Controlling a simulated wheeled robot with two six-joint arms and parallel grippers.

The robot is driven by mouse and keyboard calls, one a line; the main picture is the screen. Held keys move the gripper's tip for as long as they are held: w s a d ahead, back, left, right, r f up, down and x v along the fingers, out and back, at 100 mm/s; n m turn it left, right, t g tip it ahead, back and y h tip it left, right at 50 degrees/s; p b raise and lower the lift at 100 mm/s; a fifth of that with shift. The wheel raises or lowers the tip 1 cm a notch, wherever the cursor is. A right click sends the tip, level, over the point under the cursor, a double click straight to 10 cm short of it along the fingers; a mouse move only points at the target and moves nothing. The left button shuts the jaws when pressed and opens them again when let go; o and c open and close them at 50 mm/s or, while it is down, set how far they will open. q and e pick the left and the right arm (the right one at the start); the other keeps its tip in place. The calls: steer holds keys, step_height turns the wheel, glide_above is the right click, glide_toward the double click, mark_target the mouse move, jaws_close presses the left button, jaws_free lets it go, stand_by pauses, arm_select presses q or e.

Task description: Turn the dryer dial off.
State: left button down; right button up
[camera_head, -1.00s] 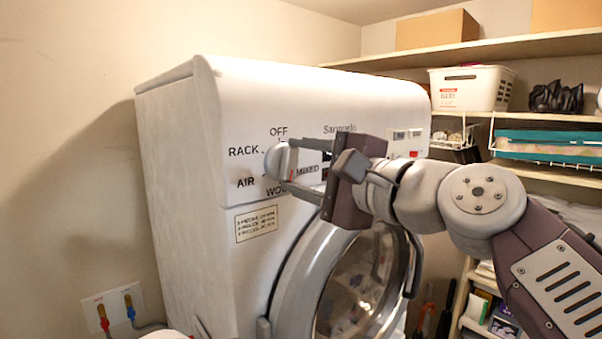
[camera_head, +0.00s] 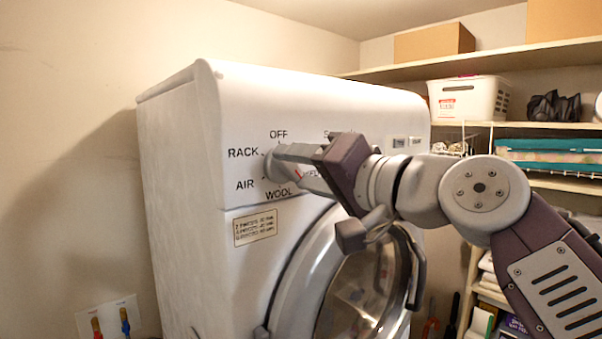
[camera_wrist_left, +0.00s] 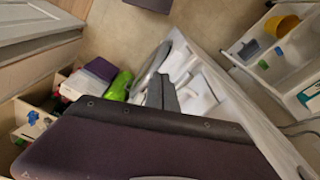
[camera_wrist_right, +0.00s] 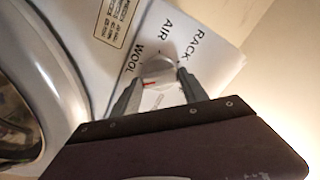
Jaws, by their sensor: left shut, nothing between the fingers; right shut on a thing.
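The dryer (camera_head: 250,100) is white, with a round door below its control panel. Its dial (camera_head: 271,166) is ringed by labels: OFF at the top, RACK and AIR at left, WOOL below, and a partly covered one at right. My right gripper (camera_head: 285,158) is shut on the dial, its fingers on either side of it in the right wrist view (camera_wrist_right: 160,82). The dial's red mark (camera_wrist_right: 149,84) shows between the fingers, on the side away from RACK, near WOOL. My left gripper (camera_wrist_left: 160,95) is shut and empty, away from the dial; it is outside the head view.
Shelves at right hold a cardboard box (camera_head: 434,42), a white basket (camera_head: 470,99) and teal folded items (camera_head: 550,152). The dryer door (camera_head: 350,290) and its handle stand just below my right arm. The left wrist view shows the floor and open bins.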

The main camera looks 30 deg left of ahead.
steer(key=n, duration=0.3)
steer(key=shift+n+b, duration=0.3)
steer(key=shift+n, duration=0.1)
steer(key=n, duration=0.4)
steer(key=shift+r+n, duration=0.1)
steer(key=shift+n, duration=0.2)
steer(key=n, duration=0.4)
steer(key=shift+b, duration=0.4)
steer(key=n, duration=0.4)
steer(key=shift+r, duration=0.1)
steer(key=n, duration=0.5)
steer(key=shift+n, duration=0.3)
steer(key=n, duration=0.5)
steer(key=shift+n, duration=0.5)
